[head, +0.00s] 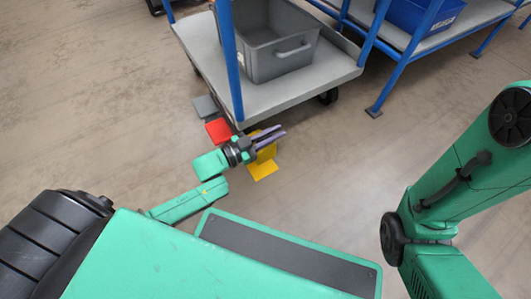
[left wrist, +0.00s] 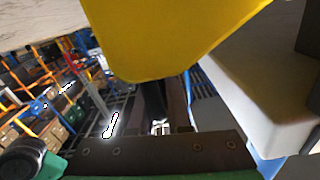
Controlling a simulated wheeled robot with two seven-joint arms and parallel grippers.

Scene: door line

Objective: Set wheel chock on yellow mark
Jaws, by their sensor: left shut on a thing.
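The yellow wheel chock (head: 267,152) is at my left gripper (head: 270,138), beside the cart's front corner in the head view. The fingers are shut on it and partly cover it. The flat yellow mark (head: 263,170) lies on the floor just below the chock in the picture. I cannot tell whether the chock touches the floor or mark. In the left wrist view the yellow chock (left wrist: 165,40) fills the top middle, close to the camera. My right gripper is not in view; only my right arm shows.
A blue-framed cart (head: 285,92) carries a grey bin (head: 270,65) and stands just beyond the gripper. A red piece (head: 218,130) and a grey piece (head: 205,106) lie by its left edge. Another blue-framed cart (head: 470,18) stands upper right. Floor to the right is clear.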

